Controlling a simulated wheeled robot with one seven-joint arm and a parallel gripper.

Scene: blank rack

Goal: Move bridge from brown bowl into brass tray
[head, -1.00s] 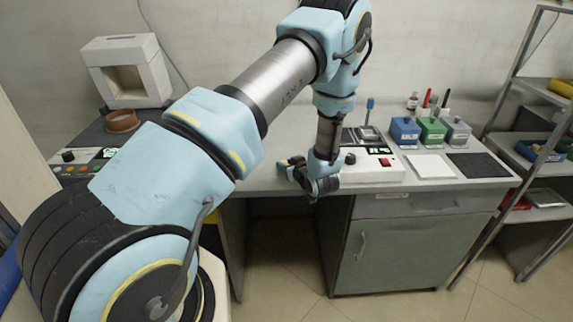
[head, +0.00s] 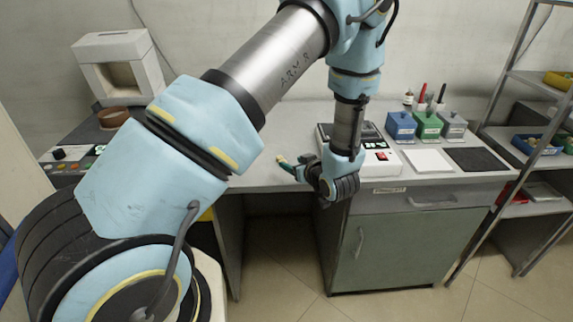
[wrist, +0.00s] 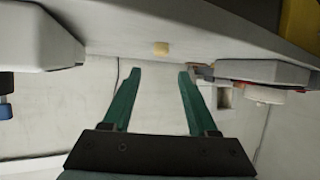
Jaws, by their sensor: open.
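A brown bowl (head: 113,118) sits at the far left of the bench, in front of a white block-shaped furnace, in the head view. I cannot see inside it, and no bridge can be made out there. My gripper (head: 288,162) is over the bench front, well to the right of the bowl. In the wrist view, where the scene looks upside down, its two teal fingers (wrist: 160,73) are apart with nothing between them. A small pale yellow piece (wrist: 160,47) shows beyond the fingertips on the bench; I cannot tell what it is. I cannot identify a brass tray.
The white furnace (head: 118,65) stands behind the bowl. Blue (head: 401,126), green and grey boxes stand at the back right. A metal shelf (head: 500,140) holds trays. The bench middle is mostly clear.

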